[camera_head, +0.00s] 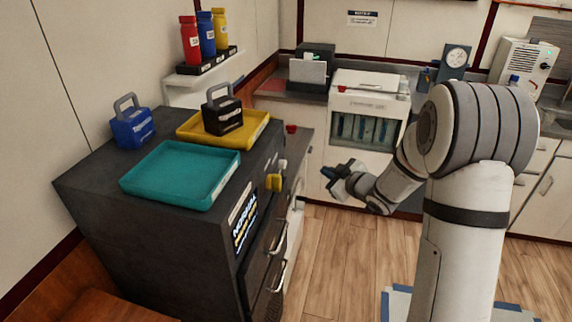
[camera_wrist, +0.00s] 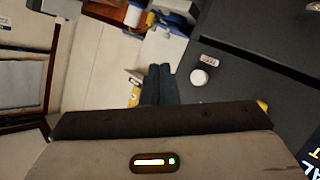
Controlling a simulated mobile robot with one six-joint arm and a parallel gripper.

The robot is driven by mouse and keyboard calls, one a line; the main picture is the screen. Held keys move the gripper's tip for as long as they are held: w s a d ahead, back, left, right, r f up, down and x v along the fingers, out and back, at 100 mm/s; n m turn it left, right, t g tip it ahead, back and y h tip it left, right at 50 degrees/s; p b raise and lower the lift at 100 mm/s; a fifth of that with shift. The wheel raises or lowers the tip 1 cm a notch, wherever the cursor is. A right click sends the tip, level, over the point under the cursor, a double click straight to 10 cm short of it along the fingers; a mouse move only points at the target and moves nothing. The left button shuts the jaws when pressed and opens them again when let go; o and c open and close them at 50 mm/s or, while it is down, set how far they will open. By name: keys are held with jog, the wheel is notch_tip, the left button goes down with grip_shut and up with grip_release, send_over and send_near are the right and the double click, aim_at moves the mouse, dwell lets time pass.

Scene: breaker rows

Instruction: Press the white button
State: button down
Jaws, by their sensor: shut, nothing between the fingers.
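The white button (camera_wrist: 198,77) is a small round knob on the dark panel in the wrist view, just below a small white label (camera_wrist: 209,61). My gripper (camera_wrist: 159,72) is shut and empty. In the wrist view its fingertips are left of the button, with a gap in the picture between them. In the head view my gripper (camera_head: 334,176) is in the air to the right of the dark cabinet (camera_head: 150,245).
The cabinet carries a teal tray (camera_head: 176,203), a yellow tray (camera_head: 258,132), a blue padlock-like block (camera_head: 131,129) and a black one (camera_head: 222,116).

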aim_at(282, 164)
jog(key=w+a+b, duration=0.1)
jog(key=a, duration=0.7)
jog(key=shift+w+a+b, duration=0.35)
jog(key=shift+b, duration=0.05)
jog(key=shift+a, duration=0.1)
dwell(1.8)
jog(key=shift+w+a, duration=0.1)
jog(key=shift+a, duration=0.2)
jog(key=shift+w+a+b, duration=0.15)
jog(key=shift+a+b, duration=0.45)
jog(key=shift+a, duration=0.25)
dwell(0.9)
jog(key=shift+d, duration=0.1)
jog(key=shift+s+d, duration=0.25)
jog(key=shift+d, duration=0.9)
